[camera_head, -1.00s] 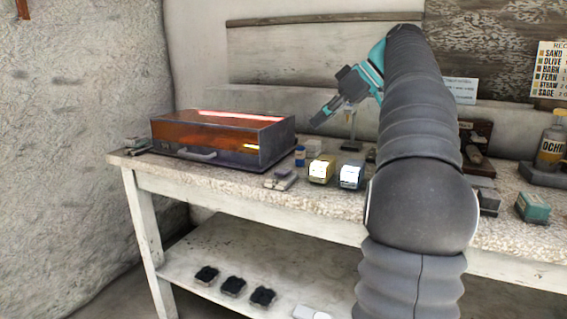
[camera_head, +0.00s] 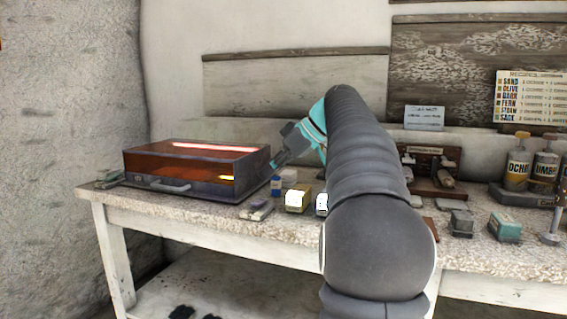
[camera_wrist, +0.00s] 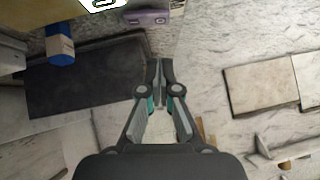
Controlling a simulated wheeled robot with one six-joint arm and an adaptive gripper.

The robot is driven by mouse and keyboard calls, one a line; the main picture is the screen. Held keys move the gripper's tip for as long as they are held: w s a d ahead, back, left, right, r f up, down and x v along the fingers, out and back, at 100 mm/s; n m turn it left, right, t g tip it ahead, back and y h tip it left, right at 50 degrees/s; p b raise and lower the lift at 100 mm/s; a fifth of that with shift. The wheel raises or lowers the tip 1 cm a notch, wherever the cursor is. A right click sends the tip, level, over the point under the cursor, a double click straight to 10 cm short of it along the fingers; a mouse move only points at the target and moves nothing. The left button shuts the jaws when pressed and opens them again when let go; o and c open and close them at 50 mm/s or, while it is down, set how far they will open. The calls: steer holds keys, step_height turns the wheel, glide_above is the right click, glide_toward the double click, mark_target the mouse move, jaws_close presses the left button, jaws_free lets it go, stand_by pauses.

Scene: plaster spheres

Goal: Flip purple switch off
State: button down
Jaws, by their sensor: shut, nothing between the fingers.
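A small purple block (camera_wrist: 148,18) with an oval mark on its face is at the top of the wrist view, beyond my fingertips and apart from them. I cannot tell surely whether it is the switch, or its on or off position. In the head view, a small grey piece with a lilac top (camera_head: 257,209) lies on the bench's front edge, below and left of my gripper. My gripper (camera_head: 275,163) is shut and empty, slanting down-left beside the orange case; its closed fingers also show in the wrist view (camera_wrist: 160,64).
The orange see-through case (camera_head: 195,166) stands left of my gripper on the bench (camera_head: 205,209). A blue tube (camera_head: 276,187), a yellow box (camera_head: 297,200) and a pale box (camera_head: 321,204), partly behind my arm, stand close together. Jars (camera_head: 517,165) are at the right.

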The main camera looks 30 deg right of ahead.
mark_target(256, 202)
steer(key=shift+w+a+f+b, duration=0.1)
steer(key=shift+a+f+b, duration=0.2)
steer(key=shift+f, duration=0.95)
steer(key=shift+a+f+b, duration=0.15)
steer(key=shift+a+f, duration=0.2)
steer(key=shift+f, duration=0.85)
steer(key=shift+a+f+b, duration=0.1)
steer(key=shift+f+b, duration=0.35)
steer(key=shift+b, duration=0.5)
steer(key=shift+r+h, duration=0.15)
steer(key=shift+h, duration=0.15)
steer(key=shift+w+d+r+p, duration=0.15)
steer(key=shift+w+d+p, duration=0.3)
steer(key=shift+d+p, duration=0.2)
